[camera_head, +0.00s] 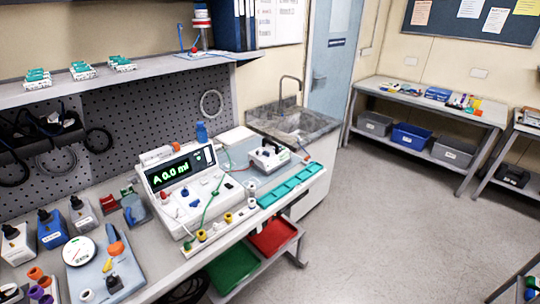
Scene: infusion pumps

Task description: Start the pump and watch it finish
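A white infusion pump (177,208) stands on the workbench near the middle of the view. Its dark display (172,173) is lit and reads "A 0.0 ml" in green. The sloped front carries small coloured knobs or connectors, and a green line runs across its right side. A smaller white device (268,157) with a dark top part stands to its right; I cannot tell its use. Neither of my grippers shows in this view.
Bottles (52,228) and a round gauge (80,251) crowd the bench's left end. A teal tray (290,184) lies along the right front. Green (233,268) and red (272,238) bins sit below. A sink (298,123) stands behind; floor (400,220) is clear at right.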

